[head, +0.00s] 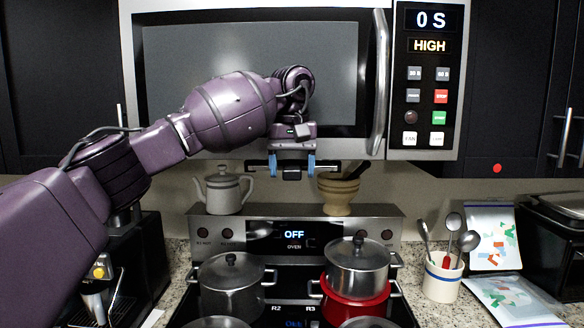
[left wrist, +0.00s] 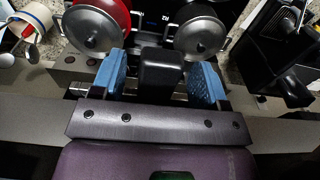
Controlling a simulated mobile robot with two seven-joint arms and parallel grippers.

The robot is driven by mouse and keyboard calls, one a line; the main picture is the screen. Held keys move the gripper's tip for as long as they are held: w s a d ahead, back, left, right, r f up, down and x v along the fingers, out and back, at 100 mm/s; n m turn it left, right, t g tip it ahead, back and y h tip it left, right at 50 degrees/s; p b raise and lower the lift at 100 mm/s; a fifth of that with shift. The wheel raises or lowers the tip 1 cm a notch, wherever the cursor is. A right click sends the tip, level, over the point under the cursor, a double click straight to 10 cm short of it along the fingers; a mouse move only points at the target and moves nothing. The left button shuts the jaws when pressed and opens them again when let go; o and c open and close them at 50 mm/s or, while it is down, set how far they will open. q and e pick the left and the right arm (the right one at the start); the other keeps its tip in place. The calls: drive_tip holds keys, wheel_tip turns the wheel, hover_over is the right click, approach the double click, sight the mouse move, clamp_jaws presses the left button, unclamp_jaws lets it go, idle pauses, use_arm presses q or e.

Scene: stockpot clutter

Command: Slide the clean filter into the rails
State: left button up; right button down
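My left gripper (head: 291,168) hangs in front of the lower edge of the microwave (head: 260,75), pointing down. Its two blue fingers stand apart. In the left wrist view the spread blue fingers (left wrist: 159,80) flank a dark block, which seems to be part of the gripper; I see nothing gripped. I cannot make out the clean filter in either view. The rails cannot be made out; the microwave's underside is hidden from this angle. My right gripper is not in view.
Below are a stove with a lidded pot (head: 233,283), a steel pot (head: 357,266) and a red pot (head: 356,307). A teapot (head: 222,190) and a mortar (head: 338,193) stand behind. A utensil crock (head: 441,279) and bags (head: 494,238) occupy the right counter.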

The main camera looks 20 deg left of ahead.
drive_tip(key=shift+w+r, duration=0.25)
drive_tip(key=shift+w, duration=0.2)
use_arm(q)
wheel_tip(320, 180, up, 3)
drive_tip(key=shift+f, duration=0.2)
wheel_tip(320, 180, up, 6)
drive_tip(key=shift+s+r, duration=0.1)
wheel_tip(320, 180, up, 2)
drive_tip(key=shift+s+r, duration=0.1)
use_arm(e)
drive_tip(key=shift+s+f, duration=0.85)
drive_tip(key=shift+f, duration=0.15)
use_arm(q)
drive_tip(key=shift+c, duration=0.4)
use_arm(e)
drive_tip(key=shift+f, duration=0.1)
